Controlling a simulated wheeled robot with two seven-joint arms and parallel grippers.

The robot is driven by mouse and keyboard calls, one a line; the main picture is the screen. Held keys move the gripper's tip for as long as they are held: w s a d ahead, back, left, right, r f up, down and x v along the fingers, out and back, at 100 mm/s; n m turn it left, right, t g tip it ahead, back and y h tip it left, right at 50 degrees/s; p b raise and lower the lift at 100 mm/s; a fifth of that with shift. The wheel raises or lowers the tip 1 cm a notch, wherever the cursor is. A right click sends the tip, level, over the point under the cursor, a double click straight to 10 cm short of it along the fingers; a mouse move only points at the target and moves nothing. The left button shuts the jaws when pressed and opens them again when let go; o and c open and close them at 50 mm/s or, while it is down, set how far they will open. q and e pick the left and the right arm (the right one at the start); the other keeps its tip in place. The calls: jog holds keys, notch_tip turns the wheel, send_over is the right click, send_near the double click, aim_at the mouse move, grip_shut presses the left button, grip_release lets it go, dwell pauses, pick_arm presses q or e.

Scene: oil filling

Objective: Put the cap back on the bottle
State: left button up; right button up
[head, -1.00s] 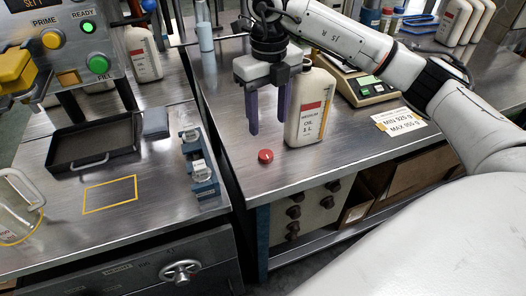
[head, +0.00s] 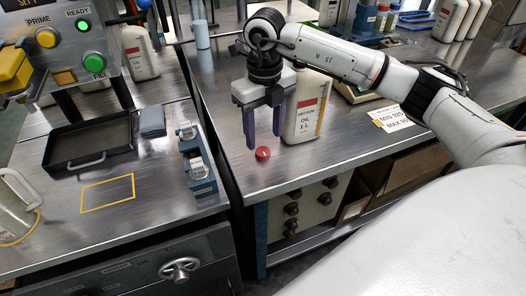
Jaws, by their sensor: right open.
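A small red cap (head: 263,153) lies on the metal bench near its front edge. A white oil bottle (head: 305,112) with a red and white label stands upright just right of it; its top is partly hidden behind my right gripper and arm. My right gripper (head: 264,143) points down with its two purple fingers apart, one on each side above the cap. I cannot tell whether the fingertips touch the bench. My left gripper is not in view.
A scale (head: 358,93) stands behind the bottle, partly hidden by my arm. A MIN/MAX sign (head: 396,121) lies to the right. A gap separates this bench from the left bench, which holds a black tray (head: 92,160) and a clamp block (head: 197,165).

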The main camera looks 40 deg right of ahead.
aim_at(263, 151)
notch_tip(263, 151, down, 5)
jog(key=shift+w+f, duration=0.1)
dwell(0.4)
jog(key=c, duration=1.1)
